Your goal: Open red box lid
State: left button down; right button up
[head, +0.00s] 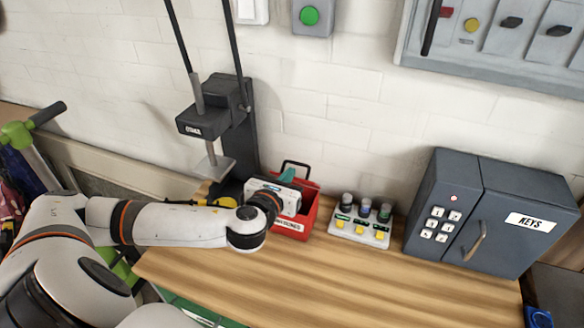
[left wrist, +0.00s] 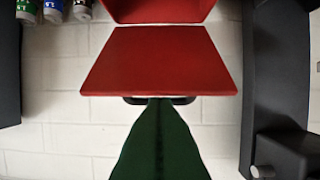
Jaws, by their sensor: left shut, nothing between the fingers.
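The red box (head: 292,227) stands on the workbench against the wall, partly hidden behind my left wrist. Its lid (left wrist: 160,62) looks raised on the wall side in the left wrist view, with part of the box (left wrist: 160,10) beyond it. A black handle (head: 296,164) shows at the lid's far edge; it also shows in the left wrist view (left wrist: 185,100). My left gripper (head: 287,175) is over the box with its green fingers shut and empty. In the left wrist view the fingertips (left wrist: 160,100) meet the lid's edge by the handle; contact is unclear. My right gripper is out of view.
A dark press (head: 215,107) stands close left of the box. A white rack (head: 360,228) of small bottles and a grey key cabinet (head: 490,212) stand to the right. The front of the wooden bench (head: 300,280) is clear.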

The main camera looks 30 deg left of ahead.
pick_arm(q)
jog(key=shift+x, duration=1)
jog(key=shift+w, duration=0.1)
jog(key=shift+w+r+p, duration=0.2)
jog(key=shift+p, duration=0.3)
jog(key=shift+w+a+r, duration=0.1)
jog(key=shift+w, duration=0.05)
jog(key=shift+w+a+r+p, duration=0.2)
jog(key=shift+w+r+p, duration=0.3)
jog(key=shift+w+p, duration=0.45)
jog(key=shift+w+a+r+p, duration=0.15)
jog(key=shift+w+r+p, duration=0.05)
jog(key=shift+w+p, duration=0.5)
jog(key=shift+w+a+p, duration=0.15)
jog(key=shift+w+p, duration=0.2)
jog(key=shift+w, duration=0.3)
